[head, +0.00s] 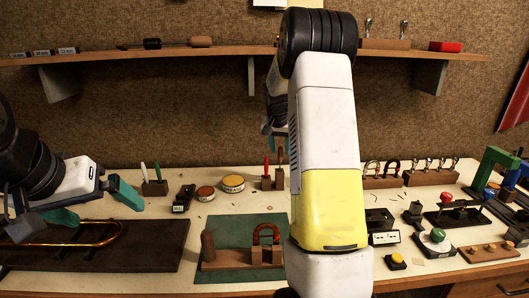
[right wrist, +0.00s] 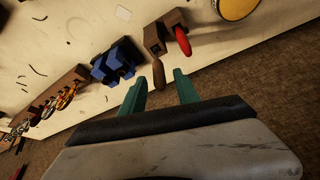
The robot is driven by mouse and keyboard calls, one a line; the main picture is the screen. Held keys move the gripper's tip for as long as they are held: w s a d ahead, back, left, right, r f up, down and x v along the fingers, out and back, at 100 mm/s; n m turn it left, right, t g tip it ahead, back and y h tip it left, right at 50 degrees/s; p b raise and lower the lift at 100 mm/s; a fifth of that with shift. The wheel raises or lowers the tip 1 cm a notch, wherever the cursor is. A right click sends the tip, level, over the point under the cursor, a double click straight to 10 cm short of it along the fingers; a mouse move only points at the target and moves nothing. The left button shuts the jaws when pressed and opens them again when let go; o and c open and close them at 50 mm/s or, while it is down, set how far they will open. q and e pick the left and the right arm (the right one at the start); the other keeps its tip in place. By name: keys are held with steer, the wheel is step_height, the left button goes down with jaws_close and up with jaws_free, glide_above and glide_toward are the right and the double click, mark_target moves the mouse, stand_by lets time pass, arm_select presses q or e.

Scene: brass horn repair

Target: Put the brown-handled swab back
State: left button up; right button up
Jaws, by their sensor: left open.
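The brown-handled swab (right wrist: 158,74) stands in a small wooden block (right wrist: 153,36) beside a red-handled one (right wrist: 183,41). In the head view the block (head: 267,184) is at the back middle of the bench, with the brown handle (head: 280,153) just right of the red one (head: 266,168). My right gripper (right wrist: 161,79) is open above the block. Its two green fingers lie either side of the brown handle's top, with gaps showing; it also appears in the head view (head: 273,129). My left gripper (head: 94,206) is open and empty over the dark board at left.
A brass slide (head: 85,243) lies on the dark board (head: 150,250). A green mat (head: 225,238) carries a wooden stand with a red horseshoe-shaped part. Round tins (head: 233,183) stand left of the block. A shelf (head: 220,50) runs behind. My right arm hides the middle of the bench.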

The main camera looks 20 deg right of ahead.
steer(key=s+a+r+n+y, duration=0.1)
steer(key=s+a+r, duration=0.5)
steer(key=s+r, duration=0.55)
steer(key=s+a+n+y, duration=0.1)
steer(key=s+a, duration=0.3)
steer(key=s, duration=0.4)
steer(key=s+a+n+t+y, duration=0.1)
steer(key=s+a+n, duration=0.2)
steer(key=s, duration=0.5)
steer(key=s+a+n+t+y, duration=0.1)
steer(key=s+a+n, duration=0.1)
steer(key=s+a, duration=0.4)
steer(key=shift+s+f+y, duration=0.2)
steer(key=shift+s+y, duration=0.1)
steer(key=shift+s, duration=0.95)
